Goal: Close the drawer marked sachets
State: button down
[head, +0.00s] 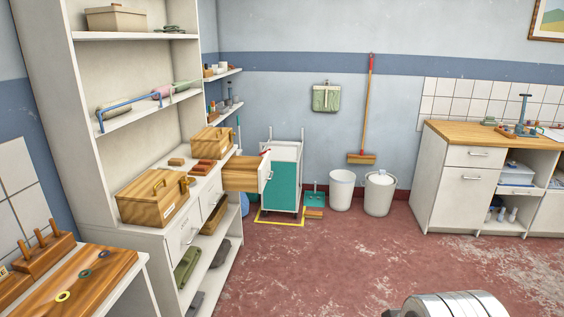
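One drawer (243,174) stands pulled out of the white shelf unit on the left. Its wooden side and the edge of its white front panel (265,172) show, with a small handle on the front. Its inside is mostly hidden from this angle, and I cannot read any marking on it. Two other white drawer fronts (184,236) nearer to me in the same unit sit flush. My gripper is not in view; only a rounded metal part of my arm shows at the bottom right, far from the drawer.
Wooden boxes (152,197) stand on the unit's counter. A teal-and-white cart (282,185) stands behind the open drawer on a yellow-outlined floor patch. White buckets (341,190) and a broom (369,110) are by the back wall. The red floor (330,255) in the middle is clear.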

aim_at(242, 170)
jog(key=z, duration=0.25)
jog(key=i, duration=2.2)
jog(key=u, duration=0.4)
jog(key=i, duration=0.7)
jog(key=u, duration=0.8)
jog(key=i, duration=0.5)
jog(key=u, duration=0.7)
jog(key=i, duration=0.5)
jog(key=u, duration=0.3)
